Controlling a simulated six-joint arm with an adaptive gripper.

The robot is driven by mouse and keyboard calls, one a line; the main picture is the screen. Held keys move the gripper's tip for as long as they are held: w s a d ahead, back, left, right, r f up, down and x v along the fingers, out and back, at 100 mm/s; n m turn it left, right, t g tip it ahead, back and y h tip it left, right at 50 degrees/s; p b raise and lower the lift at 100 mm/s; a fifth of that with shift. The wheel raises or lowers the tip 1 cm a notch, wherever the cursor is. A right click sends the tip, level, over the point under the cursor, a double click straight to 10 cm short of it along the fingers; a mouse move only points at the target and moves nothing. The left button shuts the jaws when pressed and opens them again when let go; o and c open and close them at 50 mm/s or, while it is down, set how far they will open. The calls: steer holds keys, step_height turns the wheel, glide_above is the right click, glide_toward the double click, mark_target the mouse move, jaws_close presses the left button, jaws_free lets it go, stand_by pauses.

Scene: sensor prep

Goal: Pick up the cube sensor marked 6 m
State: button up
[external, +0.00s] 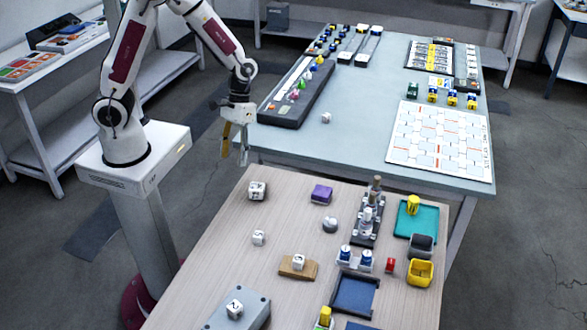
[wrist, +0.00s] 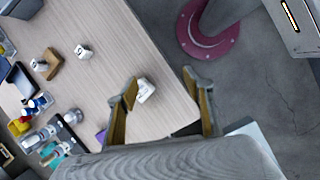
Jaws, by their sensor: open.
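Several small white cubes with dark markings are on the wooden table; I cannot read which one is marked 6 m. One cube (external: 257,190) lies near the table's far left corner, and it also shows in the wrist view (wrist: 146,91). A second cube (external: 259,238) lies nearer, also in the wrist view (wrist: 83,51). A third cube (external: 298,261) sits on a brown wooden block (external: 285,268), and a fourth (external: 235,309) on a grey box (external: 252,318). My gripper (external: 241,150) is open and empty, above and left of the first cube. In the wrist view, my gripper (wrist: 160,82) has that cube beside its left finger.
A purple block (external: 321,194) and a round white piece (external: 330,225) lie right of the cubes. Bottles in a dark rack (external: 366,238), a yellow bin (external: 420,272) and a teal tray (external: 428,220) stand farther right. A blue-grey table (external: 350,140) adjoins behind.

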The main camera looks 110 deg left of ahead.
mark_target(257, 186)
steer(key=w+a+f+n+t, duration=0.1)
steer(key=w+a+f+n, duration=0.1)
steer(key=w+f+n, duration=0.2)
steer(key=w+n, duration=0.2)
steer(key=n, duration=0.1)
steer(key=shift+w+t+h, duration=0.25)
steer(key=shift+t+h, duration=0.05)
steer(key=shift+f, duration=0.1)
steer(key=shift+x, duration=1.25)
steer(key=shift+f, duration=0.1)
steer(key=shift+x, duration=2.55)
steer(key=shift+w, duration=0.2)
